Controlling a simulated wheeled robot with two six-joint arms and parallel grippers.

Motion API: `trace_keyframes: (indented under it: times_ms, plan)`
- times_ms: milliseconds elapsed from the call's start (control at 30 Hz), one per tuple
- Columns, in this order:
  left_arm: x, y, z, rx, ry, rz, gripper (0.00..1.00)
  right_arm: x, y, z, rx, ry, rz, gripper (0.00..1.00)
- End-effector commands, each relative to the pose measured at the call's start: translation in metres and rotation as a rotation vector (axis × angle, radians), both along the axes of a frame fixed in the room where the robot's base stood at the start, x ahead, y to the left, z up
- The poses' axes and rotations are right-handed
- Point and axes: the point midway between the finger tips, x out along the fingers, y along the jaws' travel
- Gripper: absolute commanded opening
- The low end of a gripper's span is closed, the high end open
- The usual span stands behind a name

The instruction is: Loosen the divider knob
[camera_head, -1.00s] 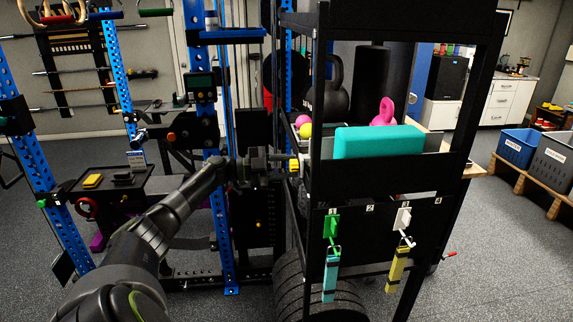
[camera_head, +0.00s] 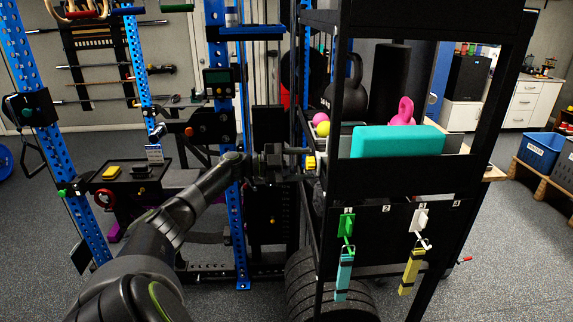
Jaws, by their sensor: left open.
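A small yellow knob (camera_head: 311,163) shows on the left side of the black shelf unit, just left of the teal block; I take it to be the divider knob. My left arm reaches in from the lower left. My left gripper (camera_head: 300,162) is open, with its fingers pointing right at the knob. The fingertips are at or very near the knob; I cannot tell whether they touch it. The divider itself is hard to make out. My right gripper is not in view.
The black shelf unit (camera_head: 400,180) holds a teal block (camera_head: 398,141), a pink kettlebell (camera_head: 404,112) and small balls. Green (camera_head: 346,226) and white (camera_head: 420,220) clips with straps hang on its front. A blue rack upright (camera_head: 240,240) stands close behind my forearm.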

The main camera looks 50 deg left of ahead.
Motion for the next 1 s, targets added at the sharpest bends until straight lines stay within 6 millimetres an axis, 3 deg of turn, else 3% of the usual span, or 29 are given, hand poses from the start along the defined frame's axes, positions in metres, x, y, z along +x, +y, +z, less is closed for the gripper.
trace_keyframes:
  times_ms: [167, 700, 1000]
  plan:
    - [-0.018, 0.015, -0.005, 0.005, 0.003, 0.003, 0.57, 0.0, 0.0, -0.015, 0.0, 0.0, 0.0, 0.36]
    - [-0.111, 0.09, -0.005, 0.004, 0.006, 0.003, 0.57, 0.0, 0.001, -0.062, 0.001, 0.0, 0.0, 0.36]
    - [-0.133, 0.107, -0.002, 0.001, 0.002, 0.001, 0.57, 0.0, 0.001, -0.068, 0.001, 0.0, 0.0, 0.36]
